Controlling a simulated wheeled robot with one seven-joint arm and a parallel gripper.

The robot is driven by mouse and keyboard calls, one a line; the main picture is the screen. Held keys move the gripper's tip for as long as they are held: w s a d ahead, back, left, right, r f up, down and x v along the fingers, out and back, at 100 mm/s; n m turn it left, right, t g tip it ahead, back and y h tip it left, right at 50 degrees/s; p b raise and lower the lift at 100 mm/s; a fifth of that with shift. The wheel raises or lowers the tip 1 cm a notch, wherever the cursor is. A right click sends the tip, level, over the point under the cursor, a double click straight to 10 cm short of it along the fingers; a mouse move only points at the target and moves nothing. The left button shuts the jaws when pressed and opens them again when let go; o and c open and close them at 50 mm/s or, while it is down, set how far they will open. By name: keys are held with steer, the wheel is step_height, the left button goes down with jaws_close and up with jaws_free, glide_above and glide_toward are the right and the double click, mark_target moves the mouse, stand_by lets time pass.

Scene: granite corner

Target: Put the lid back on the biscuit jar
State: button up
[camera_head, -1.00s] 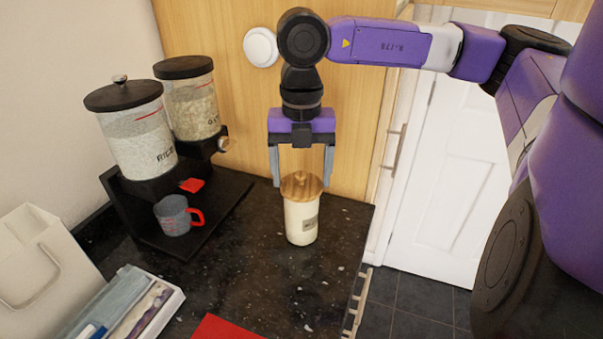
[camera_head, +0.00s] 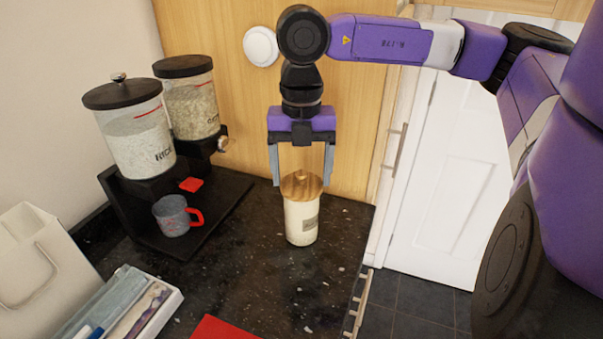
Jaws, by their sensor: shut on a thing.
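The biscuit jar (camera_head: 301,222) is a cream cylinder with a small grey label, upright on the dark counter. Its round wooden lid (camera_head: 301,188), with a small knob on top, is level at the jar's mouth and lined up with it. I see no clear gap between lid and jar, but cannot tell whether the lid is fully seated. My gripper (camera_head: 301,182) points straight down over the jar, its two grey fingers on the left and right edges of the lid, shut on it. The inside of the jar is hidden by the lid.
Two dry-food dispensers (camera_head: 134,142) on a black stand are at the left, with a red-handled measuring cup (camera_head: 173,216) below. A white box (camera_head: 143,318) and a red item (camera_head: 222,328) lie in front. The counter (camera_head: 250,268) around the jar is clear; its edge is to the right.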

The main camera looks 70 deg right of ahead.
stand_by(0.3)
steer(key=o, duration=1.4)
steer(key=shift+r+p, duration=1.3)
steer(key=shift+r, duration=2.2)
jaws_close()
